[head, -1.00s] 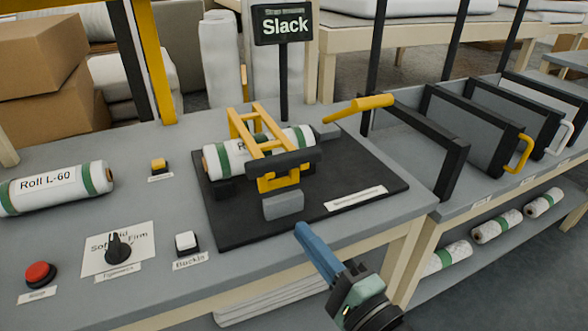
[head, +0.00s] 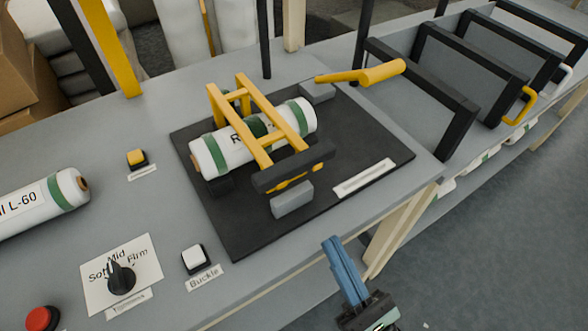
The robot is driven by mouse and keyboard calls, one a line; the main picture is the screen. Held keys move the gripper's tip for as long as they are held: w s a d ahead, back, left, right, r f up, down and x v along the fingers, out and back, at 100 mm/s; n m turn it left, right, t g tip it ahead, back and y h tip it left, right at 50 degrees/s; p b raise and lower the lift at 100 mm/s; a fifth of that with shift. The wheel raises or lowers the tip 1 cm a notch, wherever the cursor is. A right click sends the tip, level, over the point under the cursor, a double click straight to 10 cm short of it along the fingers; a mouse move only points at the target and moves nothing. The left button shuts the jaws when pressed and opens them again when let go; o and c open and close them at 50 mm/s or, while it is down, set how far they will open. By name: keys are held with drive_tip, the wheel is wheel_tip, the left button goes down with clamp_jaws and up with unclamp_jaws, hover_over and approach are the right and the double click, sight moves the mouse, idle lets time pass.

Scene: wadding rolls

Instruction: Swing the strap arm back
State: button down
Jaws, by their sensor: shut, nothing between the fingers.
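The strap arm, a yellow ladder-like frame (head: 262,122) with a black bar (head: 294,168) at its near end, lies over a white roll with green bands (head: 212,153). The black bar is just above a grey block (head: 292,200) on the dark base plate (head: 240,232). A yellow lever handle (head: 365,74) sticks out at the back right of the plate. My gripper (head: 332,240) has blue fingers, shut and empty. It is in front of the table's near edge, apart from the strap arm and the plate.
A Buckle button (head: 194,259), a tightness knob (head: 121,279), a red button (head: 41,319) and a yellow button (head: 137,158) are on the table's left part. Roll L-60 (head: 40,203) lies at left. Black-framed grey panels (head: 420,90) stand at right.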

drive_tip(key=shift+s, duration=0.15)
drive_tip(key=p+x, duration=0.1)
drive_tip(key=x, duration=0.9)
drive_tip(key=shift+r, duration=0.1)
